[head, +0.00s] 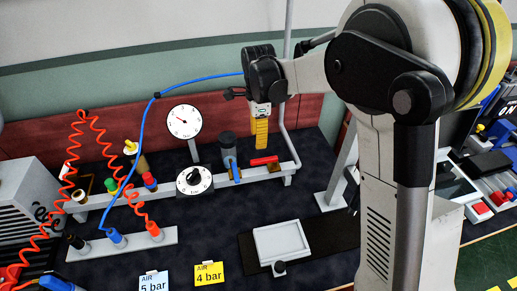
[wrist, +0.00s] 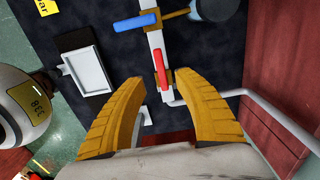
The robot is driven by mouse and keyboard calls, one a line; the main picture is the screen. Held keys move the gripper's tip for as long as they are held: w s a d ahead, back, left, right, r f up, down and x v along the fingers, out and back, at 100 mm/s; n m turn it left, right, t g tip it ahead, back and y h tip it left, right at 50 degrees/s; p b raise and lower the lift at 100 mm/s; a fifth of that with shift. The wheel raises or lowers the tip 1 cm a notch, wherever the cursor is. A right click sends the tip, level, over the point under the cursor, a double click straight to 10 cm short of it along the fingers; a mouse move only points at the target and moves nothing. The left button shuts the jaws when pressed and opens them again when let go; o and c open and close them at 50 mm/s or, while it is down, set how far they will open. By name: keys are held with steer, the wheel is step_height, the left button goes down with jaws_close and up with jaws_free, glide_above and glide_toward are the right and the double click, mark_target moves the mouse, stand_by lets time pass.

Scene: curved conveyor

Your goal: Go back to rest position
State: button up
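My gripper (wrist: 158,77) shows two yellow fingers standing apart with nothing held between them. In the head view my gripper (head: 261,133) hangs above the far bench, over the white pipe rail. A red lever (head: 264,160) sits on that rail below the fingers. In the wrist view the red lever (wrist: 163,80) shows beyond and between the fingertips; whether they touch it I cannot tell, though they look apart. A blue lever (head: 235,172) stands left of it and also shows in the wrist view (wrist: 136,22).
A round gauge (head: 184,122) and a dial (head: 194,180) stand left of my gripper. A blue hose (head: 152,120) and red coiled hoses (head: 110,150) cross the left side. A pale tray (head: 281,244) lies in front. Yellow (head: 209,273) and white (head: 154,281) labels lie at the front.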

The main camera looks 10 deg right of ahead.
steer(key=shift+r, duration=0.8)
steer(key=s+d+r+n+t, duration=0.2)
steer(key=s+d+r+n, duration=0.1)
steer(key=s+r+n, duration=0.3)
steer(key=s+d+r+n+t, duration=0.1)
steer(key=s+d+n+t, duration=0.1)
steer(key=s+n, duration=0.3)
steer(key=s+d+r+n+t, duration=0.1)
steer(key=s+d+n+t, duration=0.2)
steer(key=s, duration=1)
steer(key=n, duration=0.3)
steer(key=shift+d, duration=0.4)
stand_by(1.1)
